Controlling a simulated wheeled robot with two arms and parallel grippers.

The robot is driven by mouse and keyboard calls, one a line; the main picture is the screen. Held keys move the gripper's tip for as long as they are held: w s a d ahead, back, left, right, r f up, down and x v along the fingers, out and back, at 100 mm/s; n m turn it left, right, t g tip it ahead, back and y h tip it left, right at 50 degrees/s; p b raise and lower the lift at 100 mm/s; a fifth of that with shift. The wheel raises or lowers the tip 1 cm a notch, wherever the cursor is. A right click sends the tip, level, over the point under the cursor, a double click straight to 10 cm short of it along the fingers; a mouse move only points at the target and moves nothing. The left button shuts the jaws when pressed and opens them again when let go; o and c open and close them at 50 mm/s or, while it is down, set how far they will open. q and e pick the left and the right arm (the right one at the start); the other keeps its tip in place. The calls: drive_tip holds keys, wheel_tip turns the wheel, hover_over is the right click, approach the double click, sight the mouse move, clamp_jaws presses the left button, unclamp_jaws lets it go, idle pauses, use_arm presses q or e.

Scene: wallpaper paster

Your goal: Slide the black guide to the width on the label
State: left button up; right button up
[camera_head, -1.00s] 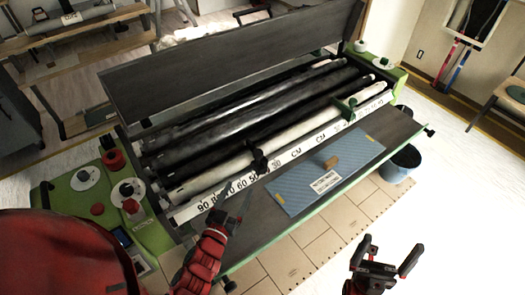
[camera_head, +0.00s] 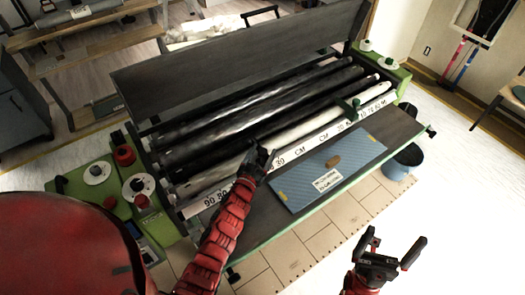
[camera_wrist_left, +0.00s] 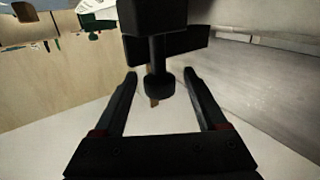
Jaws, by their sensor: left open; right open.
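The black guide is largely hidden behind my left gripper (camera_head: 258,158) in the head view, at the white ruler strip (camera_head: 305,149). In the left wrist view, the black guide (camera_wrist_left: 158,82) shows its stem and round knob between the fingertips of my open left gripper (camera_wrist_left: 159,75). A gap shows on both sides of the knob. The label (camera_head: 327,181) is a white card on the blue sheet (camera_head: 290,193); its text is too small to read. My right gripper (camera_head: 395,240) is open and empty, in front of the machine.
A green guide (camera_head: 353,106) stands further right along the ruler. Dark rollers (camera_head: 260,108) lie behind it. A small brown block (camera_head: 333,160) is on the blue sheet.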

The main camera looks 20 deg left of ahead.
use_arm(q)
clamp_jaws()
idle(0.4)
idle(1.1)
